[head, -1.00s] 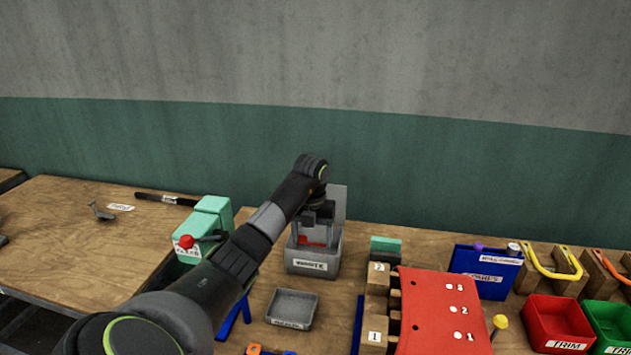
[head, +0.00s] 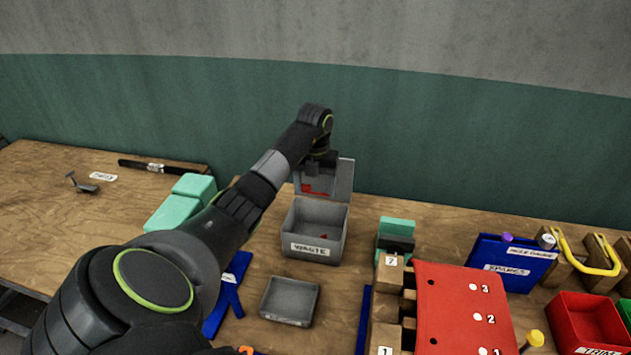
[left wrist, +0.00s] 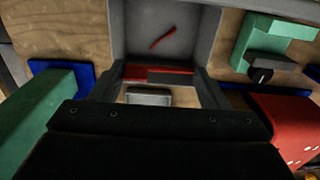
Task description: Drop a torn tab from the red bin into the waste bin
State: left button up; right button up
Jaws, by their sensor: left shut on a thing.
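The grey waste bin (head: 313,248), labelled WASTE, stands on the bench with its lid (head: 338,180) raised behind it. My left gripper (head: 317,182) is above the bin, in front of the lid. It is shut on a red torn tab (head: 312,189), which also shows between the fingers in the left wrist view (left wrist: 152,71). Another red sliver (left wrist: 162,38) lies on the bin floor. The red bin (head: 562,318), labelled TRIM, is at the far right, partly cut off. My right gripper is not in view.
A small grey tray (head: 290,300) sits in front of the waste bin. A red numbered panel (head: 450,300) with wooden blocks is to the right.

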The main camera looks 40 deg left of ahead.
aim_at(315, 193)
pick_arm(q)
jog(key=f, duration=0.1)
jog(key=f+b, duration=0.1)
jog(key=f, duration=0.1)
jog(key=shift+w+a+f, duration=0.15)
jog(key=shift+w+f, duration=0.05)
jog(key=shift+s+r, duration=0.1)
jog(key=o, duration=1)
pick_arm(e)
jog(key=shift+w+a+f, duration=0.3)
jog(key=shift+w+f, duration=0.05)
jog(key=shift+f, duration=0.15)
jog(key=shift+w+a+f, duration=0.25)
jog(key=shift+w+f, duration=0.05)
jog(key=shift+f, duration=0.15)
